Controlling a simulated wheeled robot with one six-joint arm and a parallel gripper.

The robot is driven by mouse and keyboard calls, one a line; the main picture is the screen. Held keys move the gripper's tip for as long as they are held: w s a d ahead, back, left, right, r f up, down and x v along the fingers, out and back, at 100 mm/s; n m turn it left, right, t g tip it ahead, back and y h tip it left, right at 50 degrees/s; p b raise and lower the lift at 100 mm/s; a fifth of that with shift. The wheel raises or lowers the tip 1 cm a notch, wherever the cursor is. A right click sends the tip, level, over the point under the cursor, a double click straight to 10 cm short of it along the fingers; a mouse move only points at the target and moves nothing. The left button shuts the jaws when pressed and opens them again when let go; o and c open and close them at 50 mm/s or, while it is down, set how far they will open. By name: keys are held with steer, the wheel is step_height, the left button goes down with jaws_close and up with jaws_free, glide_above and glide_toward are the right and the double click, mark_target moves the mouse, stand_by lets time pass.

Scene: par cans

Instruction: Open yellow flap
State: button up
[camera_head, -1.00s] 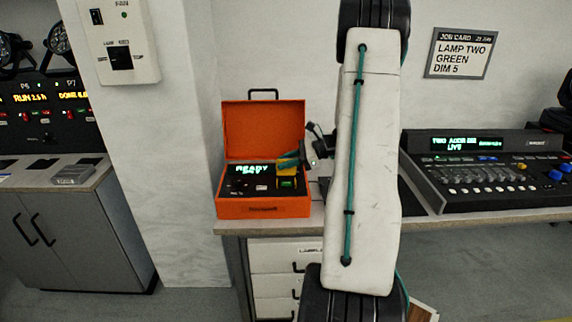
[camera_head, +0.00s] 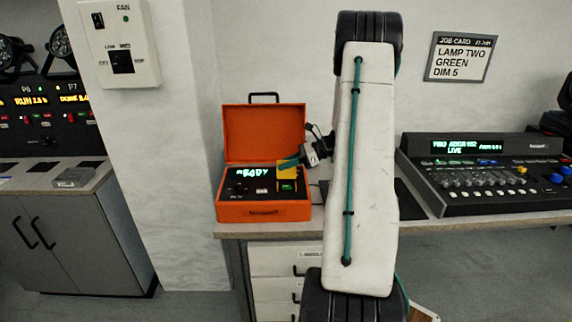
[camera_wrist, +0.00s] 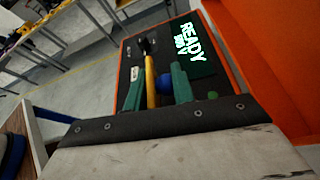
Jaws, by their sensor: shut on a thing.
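The yellow flap (camera_head: 287,171) is on the control panel of an open orange case (camera_head: 263,211). It stands raised behind a green-lit button (camera_head: 286,187) in the head view. My gripper (camera_head: 287,163) reaches in from the right, with its teal fingers at the flap's upper part. In the wrist view my gripper (camera_wrist: 158,88) is shut on the flap (camera_wrist: 151,80), which shows as a narrow yellow strip between the two fingers.
The orange lid (camera_head: 264,133) stands open behind the panel. The case sits on a bench (camera_head: 300,226) above drawers. A lighting console (camera_head: 490,180) stands to the right. A wall pillar (camera_head: 170,190) is close on the left.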

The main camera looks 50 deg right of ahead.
steer(key=o, duration=0.8)
steer(key=shift+d, duration=0.1)
steer(key=v, duration=0.7)
steer(key=shift+s+d+r, duration=0.2)
steer(key=shift+d, duration=0.05)
